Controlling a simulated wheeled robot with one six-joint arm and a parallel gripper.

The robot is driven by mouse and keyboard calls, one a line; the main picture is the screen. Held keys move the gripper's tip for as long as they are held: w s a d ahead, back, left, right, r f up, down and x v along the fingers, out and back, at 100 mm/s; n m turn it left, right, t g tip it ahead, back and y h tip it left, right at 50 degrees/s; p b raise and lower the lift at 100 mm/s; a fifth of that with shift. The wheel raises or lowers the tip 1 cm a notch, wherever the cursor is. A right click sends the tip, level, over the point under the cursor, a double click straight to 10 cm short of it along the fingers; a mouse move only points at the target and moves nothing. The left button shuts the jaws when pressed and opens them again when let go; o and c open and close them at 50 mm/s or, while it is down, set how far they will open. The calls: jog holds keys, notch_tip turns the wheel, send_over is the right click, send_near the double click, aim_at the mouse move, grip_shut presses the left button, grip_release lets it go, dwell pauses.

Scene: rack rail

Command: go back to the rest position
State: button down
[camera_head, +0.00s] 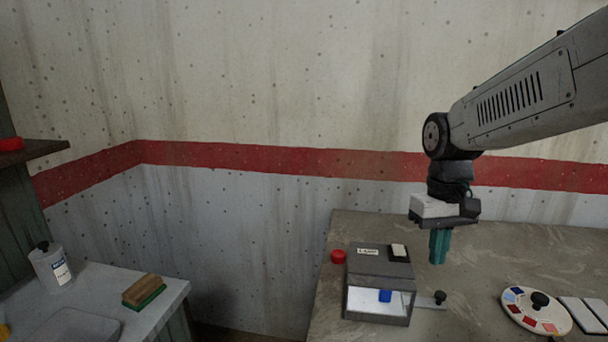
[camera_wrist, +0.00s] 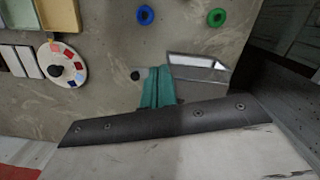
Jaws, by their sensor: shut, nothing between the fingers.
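My gripper (camera_head: 438,248) has teal fingers that are shut with nothing between them. It points down above the grey table, just right of a grey box with a lit window in the head view. In the wrist view the teal fingers (camera_wrist: 158,86) lie side by side, in front of the table top. My arm reaches in from the upper right of the head view. Nothing touches the fingers that I can see.
The box (camera_head: 380,264) with a rocker switch stands at the table's left, beside a red button (camera_head: 338,256). A colour dial (camera_head: 537,311) lies to the right. Blue (camera_wrist: 146,14) and green (camera_wrist: 217,17) rings show in the wrist view. A side bench (camera_head: 95,285) holds a bottle and brush.

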jog(key=s+d+r+m+t, duration=0.1)
jog(key=s+t, duration=0.1)
jog(key=s, duration=1.9)
jog(key=shift+d+m+t, duration=0.3)
jog(key=shift+d, duration=0.05)
